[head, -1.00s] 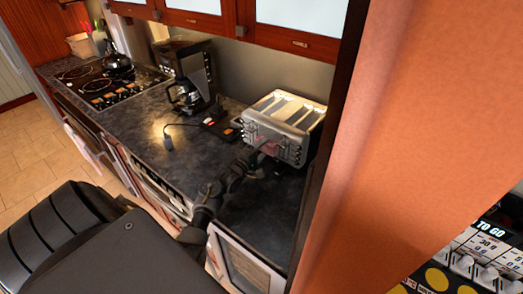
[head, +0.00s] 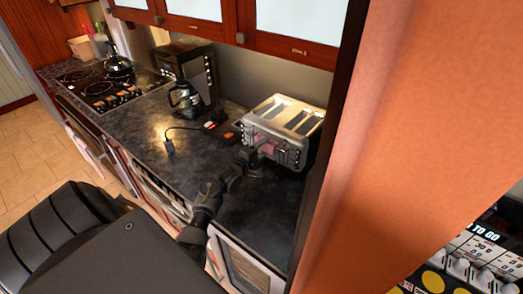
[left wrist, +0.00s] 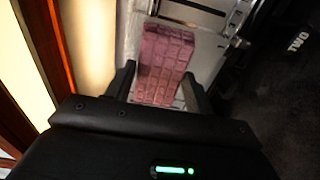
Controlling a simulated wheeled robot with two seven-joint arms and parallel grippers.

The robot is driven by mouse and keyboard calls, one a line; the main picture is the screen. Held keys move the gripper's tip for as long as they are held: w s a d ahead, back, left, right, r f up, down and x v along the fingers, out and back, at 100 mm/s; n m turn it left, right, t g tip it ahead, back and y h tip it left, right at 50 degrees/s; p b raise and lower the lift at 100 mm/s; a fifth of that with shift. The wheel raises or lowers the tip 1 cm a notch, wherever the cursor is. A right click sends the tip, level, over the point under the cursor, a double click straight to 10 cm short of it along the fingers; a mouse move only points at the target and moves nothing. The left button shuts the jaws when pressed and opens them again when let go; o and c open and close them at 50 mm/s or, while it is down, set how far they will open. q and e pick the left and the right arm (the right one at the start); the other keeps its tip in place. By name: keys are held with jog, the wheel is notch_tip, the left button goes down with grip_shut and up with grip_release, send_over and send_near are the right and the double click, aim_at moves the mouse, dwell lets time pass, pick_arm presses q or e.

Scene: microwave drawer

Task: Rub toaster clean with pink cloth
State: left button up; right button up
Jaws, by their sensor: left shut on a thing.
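The silver toaster (head: 284,121) stands on the dark counter near the orange wall. My left gripper (head: 250,157) is at the toaster's front side. It is shut on the pink cloth (left wrist: 166,65), a folded block with a grid pattern, held between the two fingers (left wrist: 160,88) in the left wrist view. The cloth (head: 266,145) appears small and pink in the head view, against or very close to the toaster's front; exact contact cannot be told. The toaster's metal surface (left wrist: 208,40) lies behind the cloth in the left wrist view. My right gripper is not in view.
A coffee maker (head: 186,80) stands left of the toaster, with a cord and small items (head: 215,123) between them. The stove (head: 100,84) with a kettle is farther left. Cabinets (head: 290,45) hang above; the orange wall (head: 420,130) closes the right. Counter in front is clear.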

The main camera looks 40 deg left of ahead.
pick_arm(q)
jog(key=shift+r, duration=0.1)
jog(key=shift+d+r, duration=0.1)
jog(key=shift+r, duration=0.6)
jog(key=shift+f, duration=0.1)
jog(key=shift+f+b, duration=0.5)
jog(key=shift+f, duration=0.25)
jog(key=shift+f+b, duration=0.4)
jog(key=shift+f, duration=0.45)
jog(key=shift+f, duration=0.1)
jog(key=shift+f+b, duration=0.55)
jog(key=shift+f, duration=0.15)
